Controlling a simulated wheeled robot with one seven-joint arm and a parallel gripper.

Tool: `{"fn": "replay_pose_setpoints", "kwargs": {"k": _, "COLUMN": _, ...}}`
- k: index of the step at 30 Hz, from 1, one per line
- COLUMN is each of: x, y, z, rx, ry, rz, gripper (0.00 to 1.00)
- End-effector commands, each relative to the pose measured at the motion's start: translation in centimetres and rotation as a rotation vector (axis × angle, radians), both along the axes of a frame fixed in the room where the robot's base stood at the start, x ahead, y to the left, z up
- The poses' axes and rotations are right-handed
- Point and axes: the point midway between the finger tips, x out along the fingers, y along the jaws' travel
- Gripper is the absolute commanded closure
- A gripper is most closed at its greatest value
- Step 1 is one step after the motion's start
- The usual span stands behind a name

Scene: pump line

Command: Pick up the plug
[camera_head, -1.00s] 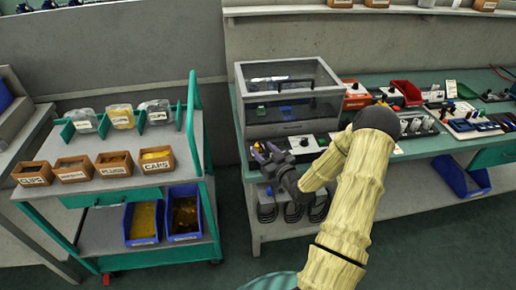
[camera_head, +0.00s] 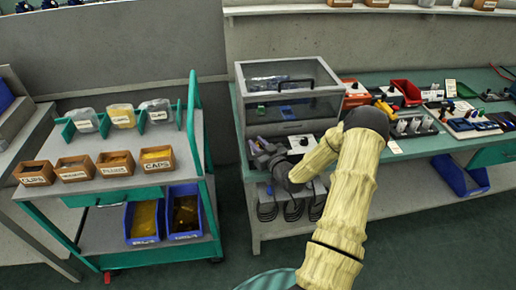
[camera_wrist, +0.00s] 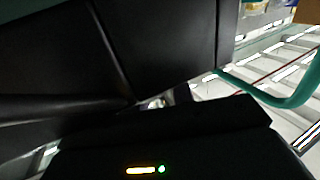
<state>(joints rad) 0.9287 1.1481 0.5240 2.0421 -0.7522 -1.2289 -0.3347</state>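My gripper (camera_head: 258,147) is at the front left of the right-hand bench, just in front of the clear-lidded case (camera_head: 290,128). Its fingers are small and dark there, and I cannot tell whether they are open or shut. No single plug can be made out in either view. A small wooden bin (camera_head: 115,169) on the cart has a label that may read plugs, but it is blurred. Large dark shapes fill most of the wrist view and hide what lies between the fingers.
The cart (camera_head: 150,192) at left holds several wooden bins, clear bags and two blue bins (camera_head: 143,222) below. The bench (camera_head: 410,148) carries a red bin (camera_head: 407,92) and several component trays. A floor gap separates cart and bench.

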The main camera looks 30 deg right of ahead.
Motion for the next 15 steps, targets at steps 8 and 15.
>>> {"fn": "replay_pose_setpoints", "kwargs": {"k": 8, "x": 0.00, "y": 0.00, "z": 0.02, "rx": 0.000, "ry": 0.000, "rz": 0.000, "gripper": 1.00}}
{"fn": "replay_pose_setpoints", "kwargs": {"k": 15, "x": 0.02, "y": -0.02, "z": 0.90, "rx": -0.002, "ry": -0.001, "rz": 0.000, "gripper": 1.00}}
